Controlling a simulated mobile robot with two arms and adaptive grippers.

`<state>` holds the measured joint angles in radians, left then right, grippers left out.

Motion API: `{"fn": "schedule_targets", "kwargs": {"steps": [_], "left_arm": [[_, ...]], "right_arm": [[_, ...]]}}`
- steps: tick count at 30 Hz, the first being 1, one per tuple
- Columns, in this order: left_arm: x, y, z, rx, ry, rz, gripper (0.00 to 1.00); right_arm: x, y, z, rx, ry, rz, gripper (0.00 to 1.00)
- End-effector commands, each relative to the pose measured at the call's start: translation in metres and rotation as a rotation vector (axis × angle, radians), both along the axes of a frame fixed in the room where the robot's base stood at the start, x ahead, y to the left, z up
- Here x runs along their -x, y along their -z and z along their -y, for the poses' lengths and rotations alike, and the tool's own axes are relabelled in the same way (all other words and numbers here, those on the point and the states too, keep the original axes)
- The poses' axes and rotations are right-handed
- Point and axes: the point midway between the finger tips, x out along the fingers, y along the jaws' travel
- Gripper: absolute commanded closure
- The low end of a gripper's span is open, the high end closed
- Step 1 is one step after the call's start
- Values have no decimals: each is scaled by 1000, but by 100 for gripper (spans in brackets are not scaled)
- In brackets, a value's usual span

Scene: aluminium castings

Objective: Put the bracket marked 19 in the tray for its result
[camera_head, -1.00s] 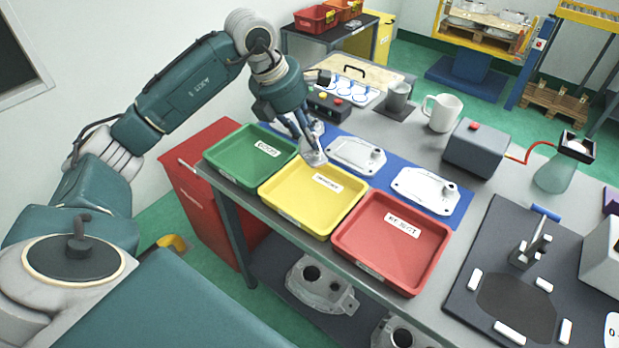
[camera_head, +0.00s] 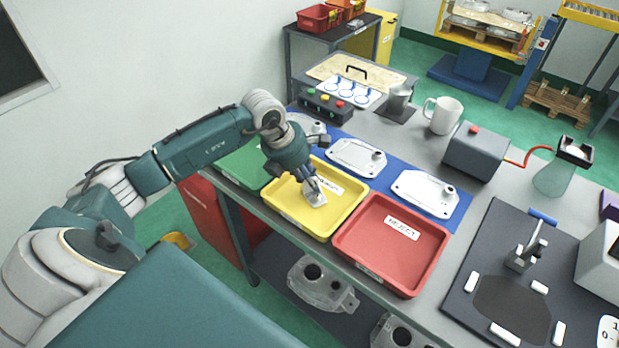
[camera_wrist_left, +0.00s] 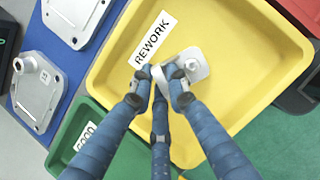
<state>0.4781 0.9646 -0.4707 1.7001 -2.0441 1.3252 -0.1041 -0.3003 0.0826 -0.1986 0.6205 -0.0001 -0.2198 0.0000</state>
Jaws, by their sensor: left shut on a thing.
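My left gripper (camera_head: 311,184) is shut on a small grey metal bracket (camera_head: 317,198) over the yellow tray (camera_head: 287,207). In the left wrist view the bracket (camera_wrist_left: 194,63) sits between the fingertips (camera_wrist_left: 165,80), above the floor of the yellow tray (camera_wrist_left: 240,95) labelled REWORK. I cannot tell whether it touches the floor, and no number on it is readable. The red tray (camera_head: 375,262), labelled REJECT, is to the right. The green tray (camera_head: 240,168) is to the left, partly hidden by my arm; its GOOD label (camera_wrist_left: 84,136) shows in the wrist view. My right gripper is not in view.
Flat castings (camera_head: 425,192) lie on a blue mat (camera_head: 385,178) behind the trays. A white mug (camera_head: 443,115), a grey box with a red button (camera_head: 475,150) and a dark fixture board (camera_head: 480,262) stand on the bench. Larger castings (camera_head: 322,282) are on the shelf below.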

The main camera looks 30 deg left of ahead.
Motion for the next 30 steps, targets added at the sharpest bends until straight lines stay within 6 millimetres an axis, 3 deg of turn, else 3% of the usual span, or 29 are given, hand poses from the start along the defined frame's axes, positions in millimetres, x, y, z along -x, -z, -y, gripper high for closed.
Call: {"fn": "schedule_targets", "kwargs": {"steps": [5,6,8,20,30], "left_arm": [[0,3,0,0,0,0,100],[0,2,0,0,0,0,79],[0,2,0,0,0,-1,67],[1,-4,-1,-1,0,0,66],[23,-64,-15,-4,-1,3,66]], "right_arm": [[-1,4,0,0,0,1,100],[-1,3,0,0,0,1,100],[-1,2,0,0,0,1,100],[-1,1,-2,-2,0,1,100],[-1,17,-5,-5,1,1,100]]}}
